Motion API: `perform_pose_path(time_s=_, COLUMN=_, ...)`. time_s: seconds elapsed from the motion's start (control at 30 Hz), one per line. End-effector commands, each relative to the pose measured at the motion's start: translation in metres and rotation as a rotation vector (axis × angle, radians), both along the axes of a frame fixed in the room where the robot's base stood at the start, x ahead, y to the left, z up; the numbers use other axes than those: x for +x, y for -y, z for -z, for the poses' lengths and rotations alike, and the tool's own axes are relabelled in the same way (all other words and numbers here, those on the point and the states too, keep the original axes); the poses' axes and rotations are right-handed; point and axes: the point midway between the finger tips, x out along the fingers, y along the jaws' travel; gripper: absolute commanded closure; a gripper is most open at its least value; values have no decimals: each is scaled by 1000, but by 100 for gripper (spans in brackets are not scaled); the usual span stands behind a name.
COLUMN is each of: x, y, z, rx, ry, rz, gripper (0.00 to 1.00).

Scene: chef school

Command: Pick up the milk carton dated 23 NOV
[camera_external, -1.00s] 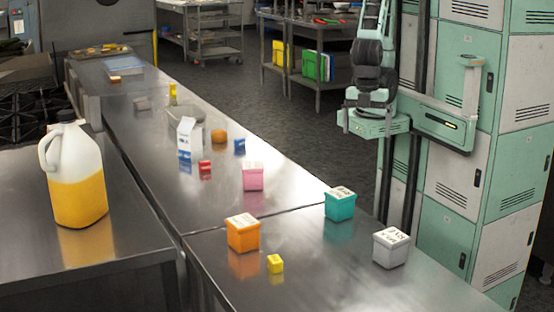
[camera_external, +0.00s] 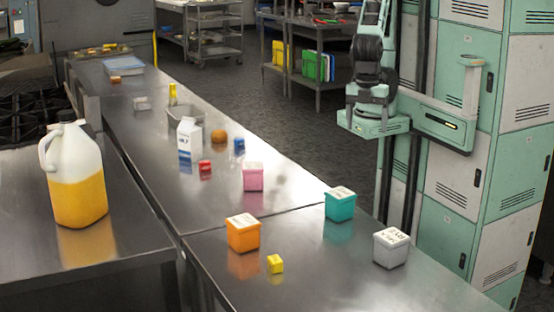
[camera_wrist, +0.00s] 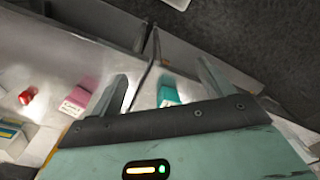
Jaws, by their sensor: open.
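A white milk carton (camera_external: 189,136) with blue printing stands upright on the long steel counter, left of the middle in the external view. Any date on it is too small to read. My gripper (camera_wrist: 163,84) is open and empty, its two fingers spread apart in the wrist view. In the external view my arm's end is to the right of the counter, well away from the carton.
Pink (camera_external: 253,178), teal (camera_external: 340,205), orange (camera_external: 243,235) and grey (camera_external: 391,249) boxes stand closer. A large juice jug (camera_external: 77,180) is at left.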

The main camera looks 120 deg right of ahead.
Motion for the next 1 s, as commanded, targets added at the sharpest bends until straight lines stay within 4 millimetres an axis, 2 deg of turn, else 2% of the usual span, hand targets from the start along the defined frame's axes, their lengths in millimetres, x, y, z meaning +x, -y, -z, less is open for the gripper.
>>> perform_pose_path(time_s=0.2, x=1, y=0, z=-40, rx=4, ry=7, rz=-1, gripper=20)
perform_pose_path(time_s=0.57, x=36, y=-4, z=-31, rx=61, ry=-129, rz=279, gripper=20)
perform_pose_path(time_s=0.77, x=71, y=-2, z=-24, rx=130, ry=-243, rz=523, gripper=20)
perform_pose_path(time_s=0.87, x=99, y=4, z=-20, rx=192, ry=-328, rz=704, gripper=20)
perform_pose_path(time_s=1.0, x=151, y=23, z=-16, rx=319, ry=-473, rz=1006, gripper=20)
